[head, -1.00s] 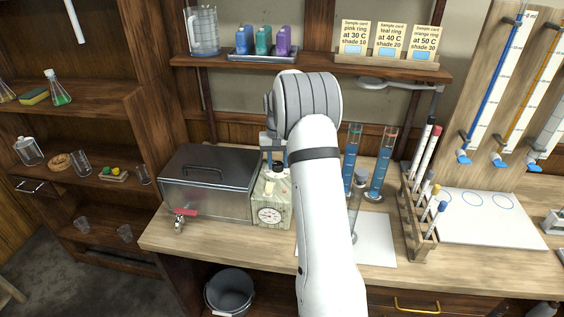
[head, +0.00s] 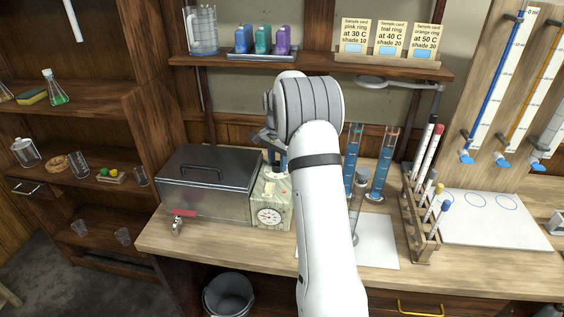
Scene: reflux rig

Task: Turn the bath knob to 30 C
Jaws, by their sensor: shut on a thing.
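The bath (head: 205,180) is a grey lidded metal tank on the bench, with a red-handled tap at its front left corner. Its pale green control box (head: 272,206) stands against its right side, with a round white dial (head: 269,216) on the front. The dial is too small to read. My gripper (head: 276,166) is over the top of this box, partly hidden behind my own arm. It is shut on the bath knob, which is mostly covered, so its setting cannot be told.
Blue-filled cylinders (head: 381,177) stand right of my arm, with a wooden rack (head: 420,228) of tubes beyond them. A shelf (head: 310,66) with bottles and sample cards runs above. A bucket (head: 229,293) is below the bench.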

